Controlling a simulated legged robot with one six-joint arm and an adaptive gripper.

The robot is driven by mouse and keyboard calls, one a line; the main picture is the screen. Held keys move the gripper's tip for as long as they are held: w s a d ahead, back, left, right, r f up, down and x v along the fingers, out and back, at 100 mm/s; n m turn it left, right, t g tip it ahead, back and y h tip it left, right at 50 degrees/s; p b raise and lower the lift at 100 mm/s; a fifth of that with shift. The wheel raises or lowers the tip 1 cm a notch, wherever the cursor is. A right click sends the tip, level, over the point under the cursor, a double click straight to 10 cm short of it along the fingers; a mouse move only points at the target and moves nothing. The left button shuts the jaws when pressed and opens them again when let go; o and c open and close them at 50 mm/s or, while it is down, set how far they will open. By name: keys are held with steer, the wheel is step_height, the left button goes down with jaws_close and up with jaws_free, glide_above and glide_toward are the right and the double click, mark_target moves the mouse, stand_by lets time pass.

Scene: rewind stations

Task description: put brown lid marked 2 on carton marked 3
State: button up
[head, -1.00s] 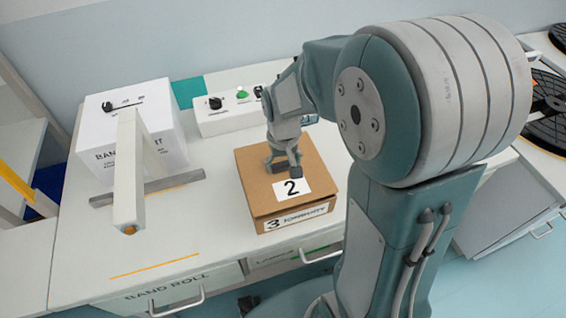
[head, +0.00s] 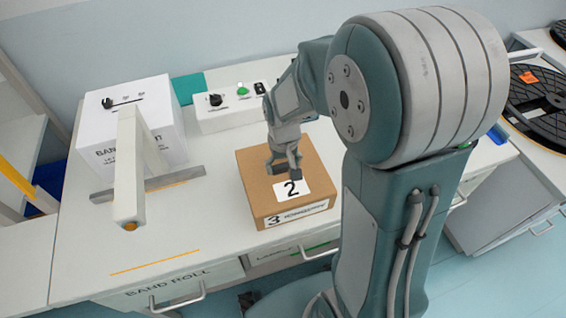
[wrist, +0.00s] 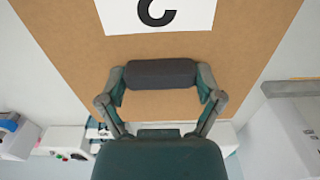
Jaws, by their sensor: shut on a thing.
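The brown lid marked 2 (head: 258,176) lies over the top of the brown carton marked 3 (head: 297,214), whose label shows on the front. The lid looks level and lined up with the carton; I cannot tell whether it is fully seated. My gripper (head: 287,172) is at the top of the lid, just behind the 2 label, and is shut on the lid. In the wrist view, the lid (wrist: 60,50) fills the upper middle, with part of its white label at the top. My gripper (wrist: 161,75) shows there with a dark grey bar between its fingers; the exact grip is hidden.
A white BAND ROLL box (head: 128,130) with a post-and-bar fixture (head: 129,185) stands left on the white bench (head: 200,225). A control box (head: 229,110) with a green button is behind the carton. Black reels (head: 545,105) lie at right. Bench is clear left of the carton.

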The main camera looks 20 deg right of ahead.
mark_target(283, 165)
steer(key=o, duration=0.9)
steer(key=shift+c, duration=0.2)
step_height(283, 165, up, 12)
steer(key=s+r+t, duration=0.2)
steer(key=s+r, duration=0.1)
steer(key=s, duration=0.4)
steer(key=s+r+t, duration=0.3)
steer(key=s, duration=0.4)
steer(key=shift+s+r+t, duration=0.15)
steer(key=shift+r+t, duration=0.15)
